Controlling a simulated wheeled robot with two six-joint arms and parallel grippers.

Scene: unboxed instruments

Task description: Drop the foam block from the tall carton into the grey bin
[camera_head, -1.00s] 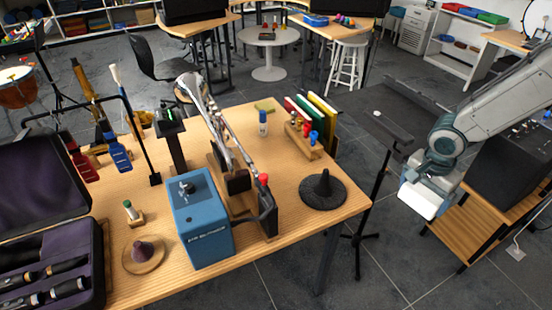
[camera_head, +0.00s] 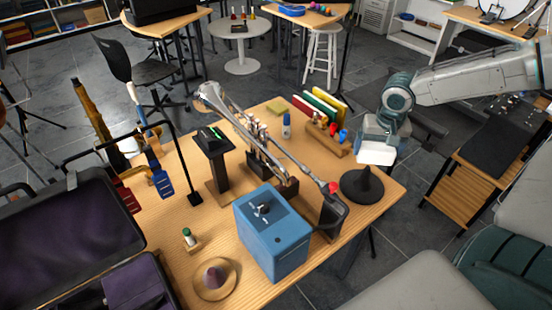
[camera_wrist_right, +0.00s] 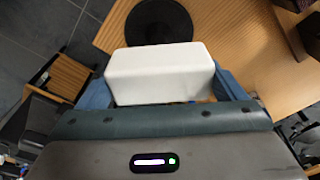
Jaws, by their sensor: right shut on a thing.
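My right gripper (camera_head: 377,146) is shut on a white foam block (camera_head: 375,155) and holds it near the right end of the wooden table. In the right wrist view the block (camera_wrist_right: 160,72) is a plain white box held across between the two blue fingers. Behind it there is a round black base on the table. I cannot make out the tall carton or the grey bin in either view. My left gripper is not in view.
An open dark case (camera_head: 70,235) lies at the left. Grey floor shows beyond the table.

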